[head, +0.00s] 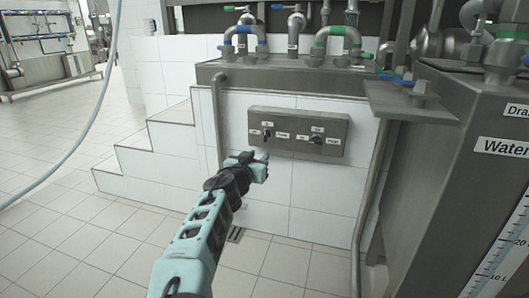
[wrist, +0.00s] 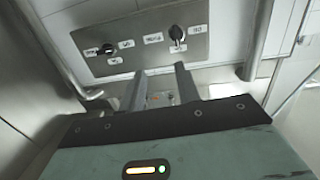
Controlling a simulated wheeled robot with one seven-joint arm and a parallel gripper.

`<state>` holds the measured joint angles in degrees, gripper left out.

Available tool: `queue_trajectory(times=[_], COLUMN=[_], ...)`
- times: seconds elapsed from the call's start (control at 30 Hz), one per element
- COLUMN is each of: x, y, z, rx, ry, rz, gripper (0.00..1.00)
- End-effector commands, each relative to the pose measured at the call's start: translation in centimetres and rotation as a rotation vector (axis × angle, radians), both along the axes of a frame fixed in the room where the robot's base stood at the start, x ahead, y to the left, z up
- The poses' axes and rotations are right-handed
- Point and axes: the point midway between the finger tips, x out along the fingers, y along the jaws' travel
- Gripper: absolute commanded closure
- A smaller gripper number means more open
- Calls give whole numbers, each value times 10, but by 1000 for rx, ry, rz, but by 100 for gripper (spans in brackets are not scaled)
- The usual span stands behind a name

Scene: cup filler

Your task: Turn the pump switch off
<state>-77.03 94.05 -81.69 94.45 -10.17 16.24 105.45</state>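A grey metal control panel (head: 340,146) is fixed on the white tiled wall, with two black rotary switches, a left one (head: 266,132) and a right one (head: 317,140), each with small labels. I cannot read which is the pump switch. In the wrist view the panel (wrist: 140,44) lies beyond the fingers, with one switch (wrist: 107,49) at left and another (wrist: 177,33) at right. My gripper (head: 262,167) is below the panel's left part in the head view. In the wrist view my gripper (wrist: 157,78) has its fingers apart, nothing between them, touching neither switch.
Pipes with blue and green valve handles (head: 243,35) stand on a metal ledge above. A metal water tank (head: 440,150) and a vertical pipe (head: 368,200) are at right. Another vertical pipe (head: 216,115) runs left of the panel. Tiled floor (head: 90,225) is open at left.

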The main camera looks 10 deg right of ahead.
Motion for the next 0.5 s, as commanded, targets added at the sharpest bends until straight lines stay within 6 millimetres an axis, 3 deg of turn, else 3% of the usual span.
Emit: queue_trajectory(times=[0.07, 0.17, 0.33, 0.5], x=[2, 5, 20, 50], y=[20, 28, 19, 1], z=[-3, 0, 0, -1], rx=[-16, -18, -17, -16], ry=[-40, -62, -64, -64], rz=[45, 66, 65, 64], gripper=[67, 67, 67, 67])
